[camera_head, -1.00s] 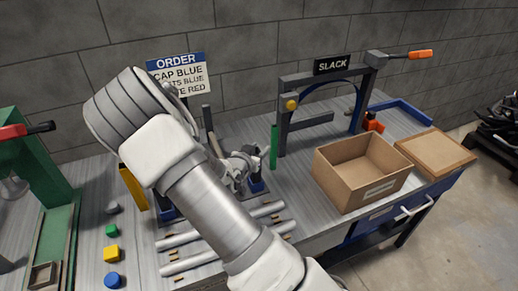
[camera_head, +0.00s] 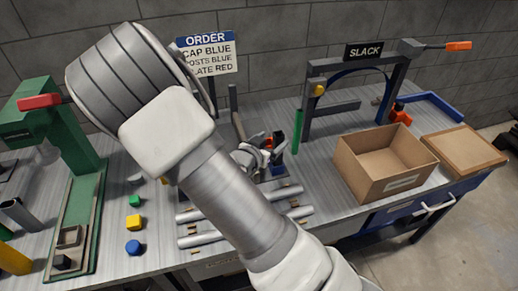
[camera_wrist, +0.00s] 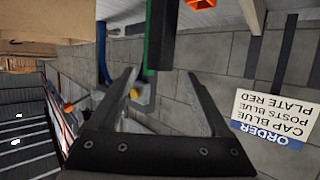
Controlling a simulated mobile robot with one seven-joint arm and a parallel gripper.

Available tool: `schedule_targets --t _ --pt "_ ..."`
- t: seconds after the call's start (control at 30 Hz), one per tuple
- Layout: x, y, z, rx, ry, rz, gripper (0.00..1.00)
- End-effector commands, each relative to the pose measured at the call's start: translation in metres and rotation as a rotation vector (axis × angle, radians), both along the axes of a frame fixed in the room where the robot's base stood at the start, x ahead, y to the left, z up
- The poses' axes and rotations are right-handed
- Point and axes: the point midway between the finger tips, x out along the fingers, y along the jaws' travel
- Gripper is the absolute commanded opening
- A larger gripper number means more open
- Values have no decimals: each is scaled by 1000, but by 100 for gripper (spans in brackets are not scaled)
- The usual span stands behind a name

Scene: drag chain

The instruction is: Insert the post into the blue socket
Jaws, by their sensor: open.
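My gripper (camera_head: 264,152) is low over the middle of the bench, partly hidden by my arm. In the wrist view its two fingers (camera_wrist: 162,76) are spread apart with nothing held between them. Dark upright posts (camera_head: 235,122) stand behind the gripper. Several grey tubes (camera_head: 196,214) lie in rows on the bench in front, partly covered by my arm. Which piece is the task's post cannot be told.
A green upright post (camera_head: 298,130) stands beside the dark frame signed SLACK (camera_head: 364,51). An open cardboard box (camera_head: 385,165) is at right. A green press (camera_head: 72,160) and small coloured blocks (camera_head: 134,222) are at left. The order sign (camera_head: 208,54) stands behind.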

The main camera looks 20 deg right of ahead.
Motion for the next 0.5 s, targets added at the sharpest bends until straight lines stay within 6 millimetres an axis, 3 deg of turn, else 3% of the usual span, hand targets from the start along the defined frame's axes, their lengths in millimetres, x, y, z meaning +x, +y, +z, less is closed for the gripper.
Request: schedule_targets --t 0.2,0.5 --pt "-33 36 19 3 -1 4 81" --pt "-57 58 30 0 0 0 81"
